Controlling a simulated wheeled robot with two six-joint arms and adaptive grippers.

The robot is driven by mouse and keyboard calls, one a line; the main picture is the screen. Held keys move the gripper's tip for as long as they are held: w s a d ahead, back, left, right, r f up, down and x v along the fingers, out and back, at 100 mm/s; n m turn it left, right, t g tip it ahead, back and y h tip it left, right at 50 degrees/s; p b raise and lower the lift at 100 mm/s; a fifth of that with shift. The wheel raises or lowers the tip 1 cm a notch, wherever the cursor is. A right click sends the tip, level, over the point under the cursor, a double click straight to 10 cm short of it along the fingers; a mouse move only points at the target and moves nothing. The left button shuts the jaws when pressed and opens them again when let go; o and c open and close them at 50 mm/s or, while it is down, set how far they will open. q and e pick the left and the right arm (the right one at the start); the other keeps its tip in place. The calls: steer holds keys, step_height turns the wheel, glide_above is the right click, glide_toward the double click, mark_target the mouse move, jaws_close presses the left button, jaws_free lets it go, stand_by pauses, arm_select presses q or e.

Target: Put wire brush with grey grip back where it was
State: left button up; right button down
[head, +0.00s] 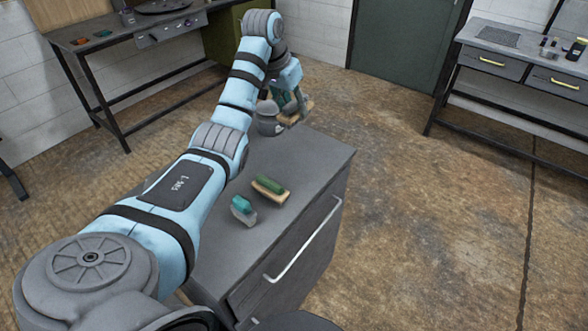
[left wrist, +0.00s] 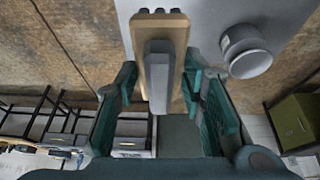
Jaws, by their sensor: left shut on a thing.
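The wire brush with the grey grip has a tan wooden block and shows in the left wrist view (left wrist: 158,60). My left gripper (left wrist: 160,85) is shut on its grey grip. In the head view my left gripper (head: 291,97) is beyond the far end of the grey cabinet top (head: 290,150), with the brush's tan block (head: 305,112) just showing beneath it. The gripper hides most of the brush there. My right gripper is not in view.
A brush with a green grip (head: 268,184) and one with a teal grip (head: 241,204) lie on the cabinet top. A grey round pot (head: 268,122) stands near its far end, beside my gripper. Workbenches stand at the back left and right.

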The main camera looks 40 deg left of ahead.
arm_select(q)
steer(key=shift+s, duration=0.2)
step_height(320, 180, down, 19)
steer(key=shift+d+f+b, duration=0.1)
steer(key=shift+b, duration=1.1)
steer(key=shift+w, duration=0.1)
steer(key=shift+f, duration=0.15)
steer(key=o, duration=1.1)
steer(key=p+v, duration=0.2)
steer(key=v, duration=1)
